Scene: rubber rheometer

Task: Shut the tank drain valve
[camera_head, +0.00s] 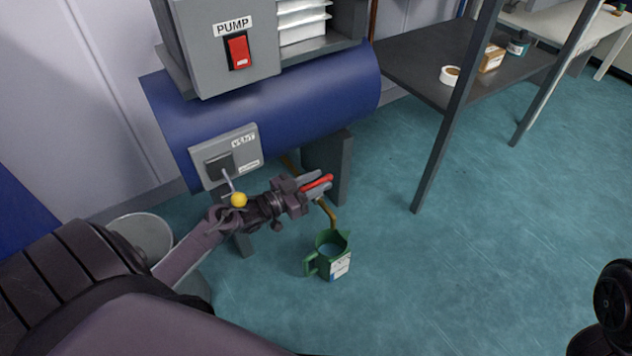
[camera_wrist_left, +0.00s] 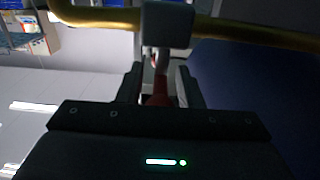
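The drain valve's red lever (camera_head: 317,183) is under the blue tank (camera_head: 290,110), beside a brass pipe (camera_head: 329,213) that bends down over a green jug (camera_head: 323,262). My left gripper (camera_head: 319,184) is at the lever, with the lever between its fingers. In the left wrist view, the red lever (camera_wrist_left: 160,88) stands between the two fingers below the valve body (camera_wrist_left: 167,25). The fingers look apart, with small gaps beside the lever; contact is hard to judge in the dim light. My right gripper is not in view.
A vent plate (camera_head: 249,160) with a yellow-knobbed lever (camera_head: 238,199) is on the tank, close above my left forearm. A pump box with a red switch (camera_head: 238,52) stands above. A grey bucket (camera_head: 150,232) is behind my arm. A dark shelf (camera_head: 420,70) stands right; the floor there is clear.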

